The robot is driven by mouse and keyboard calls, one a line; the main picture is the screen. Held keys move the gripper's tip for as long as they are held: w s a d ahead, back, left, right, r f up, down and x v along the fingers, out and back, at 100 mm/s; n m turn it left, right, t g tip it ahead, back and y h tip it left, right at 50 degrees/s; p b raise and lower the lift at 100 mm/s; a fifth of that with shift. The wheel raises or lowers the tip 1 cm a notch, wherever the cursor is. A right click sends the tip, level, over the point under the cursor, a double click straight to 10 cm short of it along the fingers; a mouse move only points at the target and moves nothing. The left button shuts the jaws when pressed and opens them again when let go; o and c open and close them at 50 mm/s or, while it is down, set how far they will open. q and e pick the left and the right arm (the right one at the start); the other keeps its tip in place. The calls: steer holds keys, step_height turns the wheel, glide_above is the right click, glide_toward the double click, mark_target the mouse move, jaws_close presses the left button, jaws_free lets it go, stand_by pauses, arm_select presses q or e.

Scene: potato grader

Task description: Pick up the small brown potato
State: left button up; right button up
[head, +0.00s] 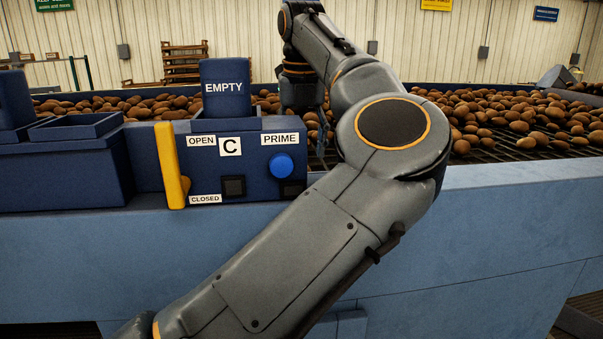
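Many brown potatoes (540,137) lie in a loose layer on the grader bed behind the blue front wall. They vary in size, and I cannot tell which single one is the small brown potato. My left arm comes in from the lower left, bends at a large elbow and reaches over the bed. My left gripper (318,135) points down among the potatoes, just right of the blue control box. The box and my forearm hide most of it, so its fingers and anything between them are unclear. My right gripper is not in view.
The control box (217,176), marked C, stands on the front wall (470,235) with a yellow lever (171,165), a blue knob (281,165) and an EMPTY hopper (225,88). Another blue box (62,175) stands at the left. The space above the right bed is clear.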

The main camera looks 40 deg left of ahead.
arm_select(q)
steer(key=f+p, duration=0.1)
steer(key=f, duration=0.3)
steer(key=shift+w+d+f+p, duration=0.1)
steer(key=shift+w+p, duration=0.1)
steer(key=shift+p, duration=0.2)
steer(key=shift+f, duration=0.2)
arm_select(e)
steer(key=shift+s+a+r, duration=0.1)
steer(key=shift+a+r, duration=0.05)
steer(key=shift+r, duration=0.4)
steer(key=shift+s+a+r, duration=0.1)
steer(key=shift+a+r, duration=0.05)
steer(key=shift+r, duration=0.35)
arm_select(q)
steer(key=shift+c, duration=1.1)
steer(key=c, duration=1)
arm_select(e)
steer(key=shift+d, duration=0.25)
